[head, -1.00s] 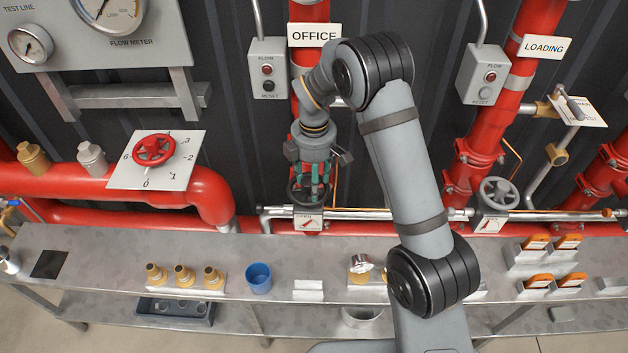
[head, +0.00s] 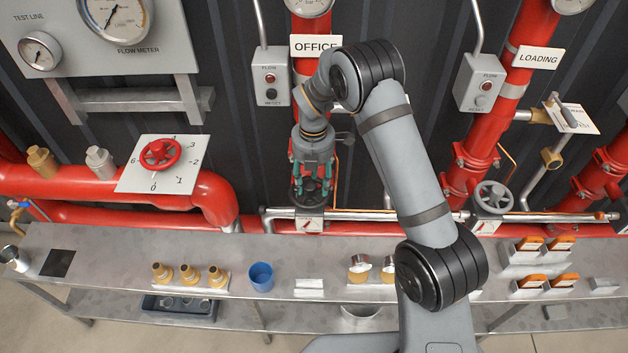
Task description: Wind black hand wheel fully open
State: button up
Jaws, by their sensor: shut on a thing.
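The black hand wheel (head: 309,200) is on the pipework under the OFFICE sign, above a small plate with a red mark (head: 310,226). Only part of its rim shows, because my gripper (head: 311,190) covers the rest. My gripper comes down from above with its green-tipped fingers on either side of the wheel, and it is shut on it. How far the wheel is turned cannot be read here.
A grey hand wheel (head: 491,197) is on the LOADING line to the right. A red hand wheel (head: 160,154) sits on a numbered plate at left. A steel bench (head: 330,258) with brass fittings and a blue cup (head: 261,277) runs below. A FLOW/RESET box (head: 271,82) is just left of my arm.

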jog(key=n, duration=0.1)
jog(key=n+p, duration=0.1)
jog(key=n, duration=0.1)
jog(key=shift+s+d+f+n, duration=0.1)
jog(key=shift+d+f+n, duration=0.1)
jog(key=shift+f+n, duration=0.15)
jog(key=shift+c, duration=0.2)
jog(key=shift+a+f+n, duration=0.1)
jog(key=shift+f+n, duration=0.1)
jog(key=shift+n, duration=0.75)
grip_shut()
jog(key=o, duration=1)
grip_release()
jog(key=shift+o, duration=1.2)
jog(key=shift+w+d+f, duration=0.1)
jog(key=shift+w+d, duration=0.1)
jog(key=shift+w, duration=0.05)
jog(key=shift+o, duration=0.2)
jog(key=shift+a, duration=0.1)
jog(key=o, duration=0.3)
jog(key=shift+a+f+p, duration=0.1)
jog(key=shift+a+p, duration=0.05)
jog(key=shift+p, duration=0.15)
jog(key=shift+c, duration=0.2)
